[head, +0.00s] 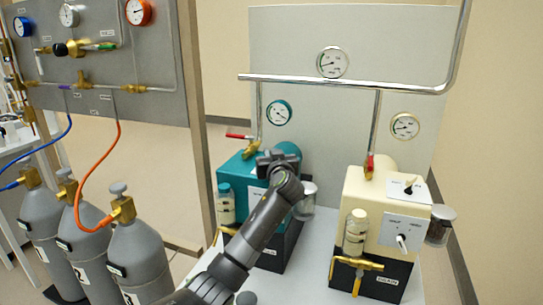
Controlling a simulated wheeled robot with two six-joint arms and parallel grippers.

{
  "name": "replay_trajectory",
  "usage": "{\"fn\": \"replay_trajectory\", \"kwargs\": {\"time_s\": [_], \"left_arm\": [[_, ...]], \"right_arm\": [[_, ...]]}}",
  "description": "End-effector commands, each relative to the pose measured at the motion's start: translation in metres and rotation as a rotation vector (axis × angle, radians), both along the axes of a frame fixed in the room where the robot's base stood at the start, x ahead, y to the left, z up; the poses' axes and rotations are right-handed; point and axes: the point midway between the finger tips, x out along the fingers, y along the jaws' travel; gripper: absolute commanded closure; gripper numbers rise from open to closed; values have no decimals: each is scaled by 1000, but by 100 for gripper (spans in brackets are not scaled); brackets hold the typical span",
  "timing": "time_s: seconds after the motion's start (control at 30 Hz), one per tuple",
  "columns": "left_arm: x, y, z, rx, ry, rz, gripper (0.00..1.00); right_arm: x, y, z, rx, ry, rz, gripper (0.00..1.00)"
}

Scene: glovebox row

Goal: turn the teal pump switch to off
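The teal pump (236,172) stands on the white bench at the middle, with a dark base and a glass bottle at its left front. My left arm crosses in front of it from below, and my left gripper (277,160) is at the upper front of its housing. I cannot tell whether it touches the pump. The gripper points away from me, so its fingers and opening are not clear. The switch of the teal pump is hidden behind my arm and gripper. My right gripper is not in view.
A red-handled valve (240,136) and a teal-rimmed gauge (279,112) are above the teal pump. Grey gas cylinders (140,255) and a gauge panel (110,60) stand left.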

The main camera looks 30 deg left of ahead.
Motion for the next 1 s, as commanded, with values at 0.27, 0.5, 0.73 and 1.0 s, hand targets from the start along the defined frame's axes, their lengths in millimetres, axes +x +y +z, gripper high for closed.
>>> {"fn": "replay_trajectory", "kwargs": {"time_s": [0.27, 0.5, 0.73, 1.0], "left_arm": [[0, 0, 0, 0, 0, -1, 67], [-3, -3, 0, 1, -1, -2, 67], [-22, -23, -1, -2, -2, -4, 67], [-61, -61, -1, -4, -2, -4, 67]], "right_arm": [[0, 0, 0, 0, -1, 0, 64], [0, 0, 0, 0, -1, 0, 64], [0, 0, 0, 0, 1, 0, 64], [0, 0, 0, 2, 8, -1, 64]]}}
